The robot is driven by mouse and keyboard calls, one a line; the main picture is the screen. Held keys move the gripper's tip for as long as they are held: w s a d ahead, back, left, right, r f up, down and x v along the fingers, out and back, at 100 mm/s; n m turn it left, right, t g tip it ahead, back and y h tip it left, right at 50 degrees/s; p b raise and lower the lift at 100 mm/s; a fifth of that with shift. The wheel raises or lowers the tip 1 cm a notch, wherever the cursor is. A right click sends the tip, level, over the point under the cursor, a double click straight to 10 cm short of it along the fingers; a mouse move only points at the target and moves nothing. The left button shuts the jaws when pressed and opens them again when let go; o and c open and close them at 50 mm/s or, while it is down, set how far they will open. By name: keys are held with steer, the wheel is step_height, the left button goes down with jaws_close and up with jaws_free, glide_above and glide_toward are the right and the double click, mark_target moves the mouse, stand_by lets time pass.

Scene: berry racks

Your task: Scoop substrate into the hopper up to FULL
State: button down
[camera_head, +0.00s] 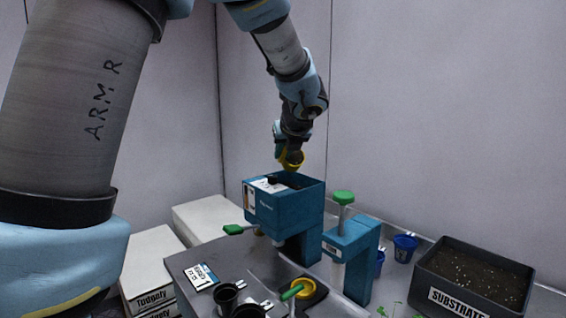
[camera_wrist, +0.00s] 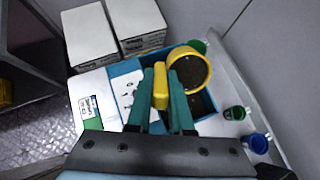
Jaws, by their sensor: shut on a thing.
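My gripper (camera_head: 288,143) is shut on the yellow scoop (camera_head: 291,161) and holds it over the open top of the blue hopper (camera_head: 275,215). In the wrist view, the scoop's yellow handle (camera_wrist: 160,86) is by the teal fingers (camera_wrist: 172,88), and its round cup (camera_wrist: 170,60) faces the camera with brown substrate in it. The hopper (camera_wrist: 207,103) is below the cup. Its inside looks dark, and the fill level and any FULL mark cannot be read. The black substrate bin (camera_head: 425,272), labelled SUBSTRATE, stands at the right, holding brown speckled substrate.
A blue post with a green knob (camera_head: 343,197) stands right of the hopper. Blue pots (camera_head: 405,248) are behind it. Black pots (camera_head: 227,294), a labelled card (camera_head: 201,276) and a yellow ring with a green handle (camera_head: 303,289) are in front. White boxes (camera_head: 150,262) are at the left.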

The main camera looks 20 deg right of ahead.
steer(key=shift+s+a+f+t+b, duration=0.1)
steer(key=shift+f+t+b, duration=0.3)
steer(key=shift+b, duration=1.8)
steer(key=shift+s+d+f+t+b, duration=0.2)
steer(key=shift+t+b, duration=0.35)
steer(key=shift+b, duration=1.65)
steer(key=shift+s+a+f+t+b, duration=0.15)
steer(key=shift+f+t+b, duration=0.3)
steer(key=shift+b, duration=1.75)
steer(key=t+b, duration=0.1)
steer(key=b, duration=0.4)
steer(key=f+t+b, duration=0.1)
steer(key=b, duration=0.5)
steer(key=shift+s+f+h, duration=0.15)
steer(key=shift+f+h, duration=0.1)
steer(key=shift+h, duration=0.05)
steer(key=shift+a+t+b, duration=0.1)
steer(key=shift+t+b, duration=0.5)
steer(key=shift+b, duration=0.95)
